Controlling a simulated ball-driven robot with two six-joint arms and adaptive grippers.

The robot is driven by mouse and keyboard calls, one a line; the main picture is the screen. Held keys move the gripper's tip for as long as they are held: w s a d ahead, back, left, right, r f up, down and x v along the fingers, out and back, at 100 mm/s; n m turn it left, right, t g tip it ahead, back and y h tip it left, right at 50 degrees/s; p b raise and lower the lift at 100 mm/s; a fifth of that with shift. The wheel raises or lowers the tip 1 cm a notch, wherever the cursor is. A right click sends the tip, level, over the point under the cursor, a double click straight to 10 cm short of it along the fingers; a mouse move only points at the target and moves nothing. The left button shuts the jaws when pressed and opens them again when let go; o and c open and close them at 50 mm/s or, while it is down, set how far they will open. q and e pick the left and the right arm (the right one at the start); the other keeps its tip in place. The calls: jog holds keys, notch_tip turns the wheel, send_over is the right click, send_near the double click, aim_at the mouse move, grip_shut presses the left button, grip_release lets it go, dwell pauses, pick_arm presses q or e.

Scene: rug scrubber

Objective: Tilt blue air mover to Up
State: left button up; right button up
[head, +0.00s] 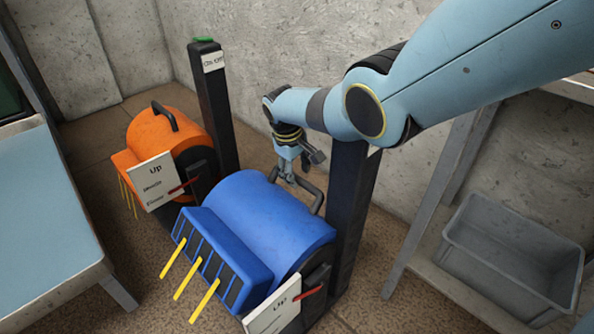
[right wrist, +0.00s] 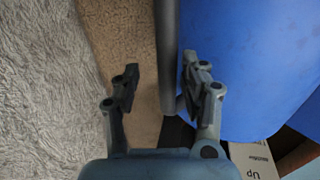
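The blue air mover (head: 265,215) stands on the floor with its slatted outlet and yellow strips facing lower left. It also shows in the right wrist view (right wrist: 250,60). Its white card (head: 272,312) reads "Up" at the top, and the red pointer (head: 308,291) ends beside that word; the lower card is cut off. My right gripper (head: 302,172) is at the dark carry handle (head: 318,197) on top. In the right wrist view its open fingers (right wrist: 161,82) stand on either side of the handle bar (right wrist: 166,45), with a gap on the left. My left gripper is out of view.
An orange air mover (head: 165,133) with its own card stands behind left. Dark posts (head: 214,105) rise beside the machines. A pale blue table (head: 40,220) is at left, and a grey bin (head: 515,255) sits on a shelf at right. A concrete wall is close behind.

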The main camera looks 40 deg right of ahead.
jog(key=shift+a, duration=0.1)
jog(key=v, duration=1.2)
